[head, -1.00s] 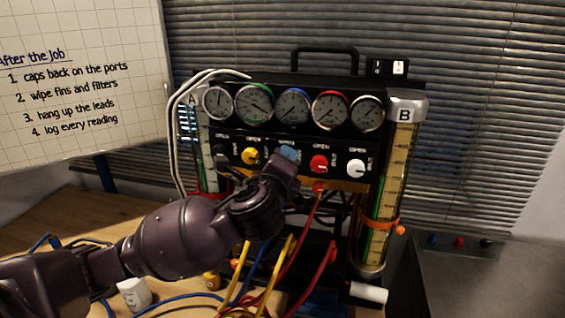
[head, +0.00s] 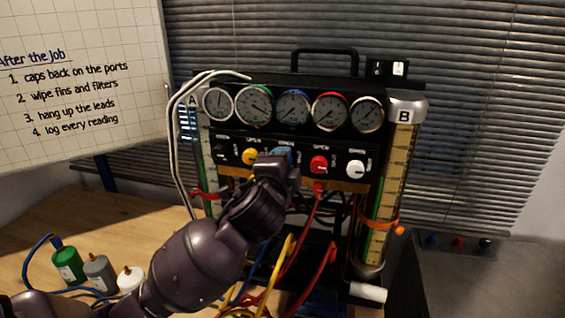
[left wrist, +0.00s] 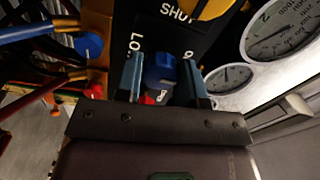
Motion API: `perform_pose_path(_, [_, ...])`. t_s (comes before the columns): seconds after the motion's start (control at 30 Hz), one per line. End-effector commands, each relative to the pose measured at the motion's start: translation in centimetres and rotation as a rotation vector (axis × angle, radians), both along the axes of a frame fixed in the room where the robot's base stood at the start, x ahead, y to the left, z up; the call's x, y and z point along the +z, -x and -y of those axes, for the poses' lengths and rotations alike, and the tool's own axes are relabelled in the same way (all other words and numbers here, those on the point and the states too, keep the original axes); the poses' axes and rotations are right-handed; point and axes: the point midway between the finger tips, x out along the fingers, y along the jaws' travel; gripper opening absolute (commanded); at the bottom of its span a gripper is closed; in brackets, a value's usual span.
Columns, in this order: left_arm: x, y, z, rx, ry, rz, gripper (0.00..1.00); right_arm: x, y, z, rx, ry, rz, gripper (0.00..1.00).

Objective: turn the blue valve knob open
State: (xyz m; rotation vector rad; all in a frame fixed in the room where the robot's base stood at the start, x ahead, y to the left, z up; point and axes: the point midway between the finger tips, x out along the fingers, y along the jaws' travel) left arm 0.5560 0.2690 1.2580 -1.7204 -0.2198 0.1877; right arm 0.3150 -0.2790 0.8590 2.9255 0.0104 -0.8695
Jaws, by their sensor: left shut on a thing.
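The blue valve knob (left wrist: 159,68) sits on the black panel and shows between the two fingers in the left wrist view. My left gripper (left wrist: 163,80) is shut on it, one finger on each side. In the head view my left gripper (head: 283,157) reaches up to the panel between the yellow knob (head: 250,157) and the red knob (head: 319,165), and hides the blue knob. The knob's pointer angle cannot be made out. My right gripper is in neither view.
A row of gauges (head: 293,107) sits above the knobs. A white knob (head: 356,169) is at the right end. Yellow, blue and red hoses (head: 328,262) hang below the panel. Green (head: 68,266), grey (head: 100,273) and white (head: 131,280) bottles stand on the bench at left.

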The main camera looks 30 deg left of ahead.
Motion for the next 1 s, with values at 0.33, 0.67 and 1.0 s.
perform_pose_path(0.33, [0.04, -0.02, 0.02, -0.001, 0.013, 0.005, 0.12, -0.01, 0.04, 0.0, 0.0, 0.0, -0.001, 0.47])
perform_pose_path(0.67, [0.03, -0.01, 0.02, -0.001, 0.012, 0.004, 0.61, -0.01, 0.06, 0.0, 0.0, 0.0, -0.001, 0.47])
perform_pose_path(1.0, [0.02, -0.05, 0.0, -0.001, 0.012, 0.003, 0.61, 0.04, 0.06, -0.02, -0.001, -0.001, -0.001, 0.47])
